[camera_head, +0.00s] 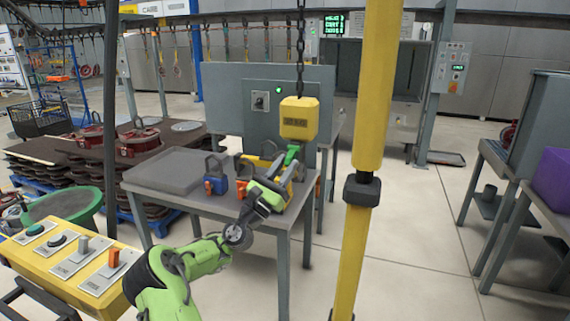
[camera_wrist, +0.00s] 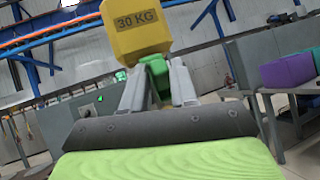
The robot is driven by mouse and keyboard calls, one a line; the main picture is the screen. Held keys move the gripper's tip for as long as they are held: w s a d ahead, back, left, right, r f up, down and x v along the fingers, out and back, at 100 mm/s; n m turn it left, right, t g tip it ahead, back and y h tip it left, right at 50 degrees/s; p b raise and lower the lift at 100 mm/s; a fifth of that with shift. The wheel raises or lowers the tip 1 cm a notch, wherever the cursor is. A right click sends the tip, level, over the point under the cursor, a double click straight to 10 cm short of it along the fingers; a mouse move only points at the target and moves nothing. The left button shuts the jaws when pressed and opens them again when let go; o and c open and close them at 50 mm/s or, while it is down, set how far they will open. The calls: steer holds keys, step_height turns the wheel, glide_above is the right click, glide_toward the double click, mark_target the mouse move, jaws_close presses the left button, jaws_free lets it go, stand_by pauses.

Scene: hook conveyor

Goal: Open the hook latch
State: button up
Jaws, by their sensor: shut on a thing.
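A yellow hook block (camera_head: 300,118) marked "30 KG" hangs on a dark chain (camera_head: 301,45) above the grey table. It also shows large at the top of the wrist view (camera_wrist: 137,27). A green latch (camera_head: 292,154) sits just under the block; in the wrist view the green latch (camera_wrist: 156,72) lies between my fingers. My gripper (camera_head: 286,168) reaches up to it from the lower left, with its grey fingers (camera_wrist: 160,88) shut on the green latch. The fingers and arm partly hide the hook below the block.
The grey table (camera_head: 165,188) stands below, with a blue padlock-shaped weight (camera_head: 215,184) and other coloured pieces close to my arm. A yellow post (camera_head: 371,90) rises to the right. A yellow control panel (camera_head: 75,262) is at the lower left.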

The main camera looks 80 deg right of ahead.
mark_target(285, 162)
steer(key=shift+a+r+n+t+p, duration=0.25)
steer(key=shift+r+t+p, duration=0.4)
steer(key=shift+p, duration=0.95)
steer(key=shift+f, duration=0.1)
steer(key=shift+r+n+t+y+p, duration=0.45)
steer(key=shift+r+y+p, duration=0.3)
steer(key=shift+p, duration=1.95)
steer(key=shift+a+r+n+t+y+p, duration=0.1)
steer(key=shift+r+n+t+y+p, duration=0.3)
steer(key=shift+p, duration=1.75)
steer(key=shift+c, duration=0.2)
steer(key=r+y+p, duration=0.1)
steer(key=p, duration=0.4)
steer(key=shift+r, duration=0.15)
steer(key=shift+d+r+n+t+y+p, duration=0.35)
steer(key=shift+r+t+y+p, duration=0.3)
steer(key=shift+p, duration=2.15)
steer(key=shift+f, duration=0.2)
steer(key=shift+r, duration=0.1)
